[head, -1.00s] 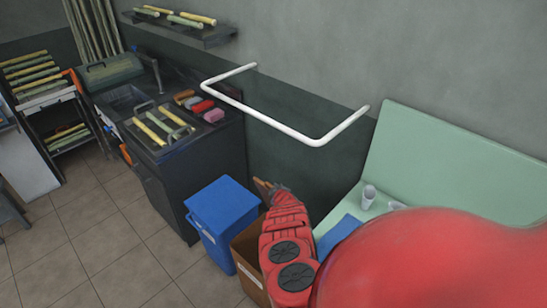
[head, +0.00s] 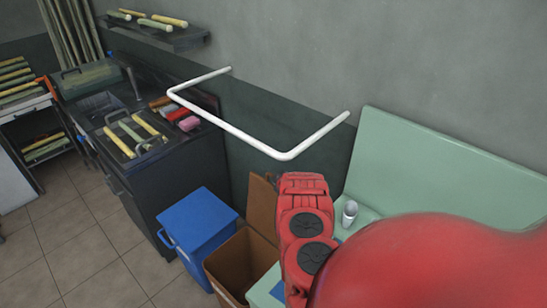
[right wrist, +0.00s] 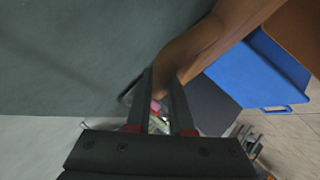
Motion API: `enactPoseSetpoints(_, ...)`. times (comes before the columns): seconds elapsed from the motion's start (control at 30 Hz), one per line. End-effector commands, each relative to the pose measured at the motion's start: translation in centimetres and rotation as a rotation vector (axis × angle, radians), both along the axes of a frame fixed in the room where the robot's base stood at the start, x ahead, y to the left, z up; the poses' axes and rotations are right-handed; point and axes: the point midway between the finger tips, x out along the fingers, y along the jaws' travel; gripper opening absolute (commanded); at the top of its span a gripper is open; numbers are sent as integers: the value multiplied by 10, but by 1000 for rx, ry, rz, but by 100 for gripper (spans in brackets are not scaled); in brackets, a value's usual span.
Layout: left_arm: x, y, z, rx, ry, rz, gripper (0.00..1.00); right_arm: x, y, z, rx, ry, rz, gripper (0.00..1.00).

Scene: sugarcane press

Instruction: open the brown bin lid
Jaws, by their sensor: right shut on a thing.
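The brown bin (head: 226,268) stands on the floor right of the blue bin, and its dark inside shows from above. Its brown lid (head: 263,206) is tilted up steeply at the back, near the wall. My right arm reaches down beside the lid in the head view and hides its own fingers. In the right wrist view my right gripper (right wrist: 161,78) is shut on the edge of the brown lid (right wrist: 205,48), which runs up to the right from between the fingers. My left gripper is in neither view.
The blue bin (head: 197,219) stands close on the left, its lid shut. A white rail (head: 235,124) juts from the wall above the bins. A dark counter (head: 150,180) is at left and a pale green bench (head: 440,165) with a cup (head: 350,212) at right.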

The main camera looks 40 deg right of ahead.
Motion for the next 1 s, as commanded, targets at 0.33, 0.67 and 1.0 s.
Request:
enactPoseSetpoints(0.33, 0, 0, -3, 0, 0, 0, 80, -1, -6, 2, -2, 0, -3, 0)
enactPoseSetpoints(0.67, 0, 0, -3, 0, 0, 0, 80, 0, -5, 2, -3, 0, -2, 50)
enactPoseSetpoints(1.0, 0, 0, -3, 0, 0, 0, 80, 0, -4, 2, -3, 0, 0, 50)
